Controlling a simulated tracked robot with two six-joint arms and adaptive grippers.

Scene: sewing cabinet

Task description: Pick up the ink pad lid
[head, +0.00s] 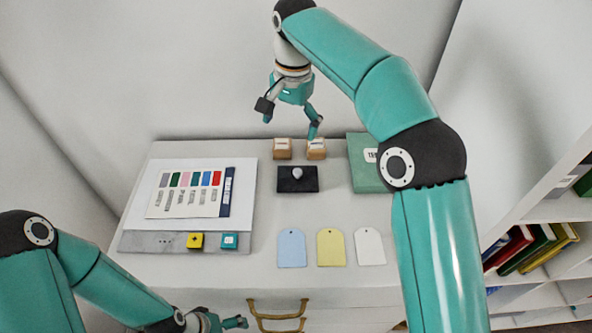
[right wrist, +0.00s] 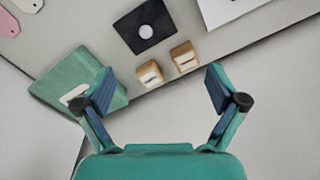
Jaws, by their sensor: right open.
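The ink pad lid, a black square with a pale round knob, lies on the cabinet top (head: 267,215). In the right wrist view the lid (right wrist: 134,36) is beyond the fingertips, near the top. My right gripper (head: 291,123) is open and empty, above the back edge of the cabinet top, behind the blocks and apart from the lid. Its fingers spread wide in the right wrist view (right wrist: 159,88). My left gripper (head: 233,322) is low in front of the cabinet; its jaw opening is unclear.
Two wooden blocks (head: 282,149) (head: 316,149) stand between my right gripper and the lid. A green box (head: 363,180) is to their right. Blue, yellow and white tags (head: 331,247) lie in front. A colour chart (head: 188,203) lies left. Bookshelves (head: 560,208) stand far right.

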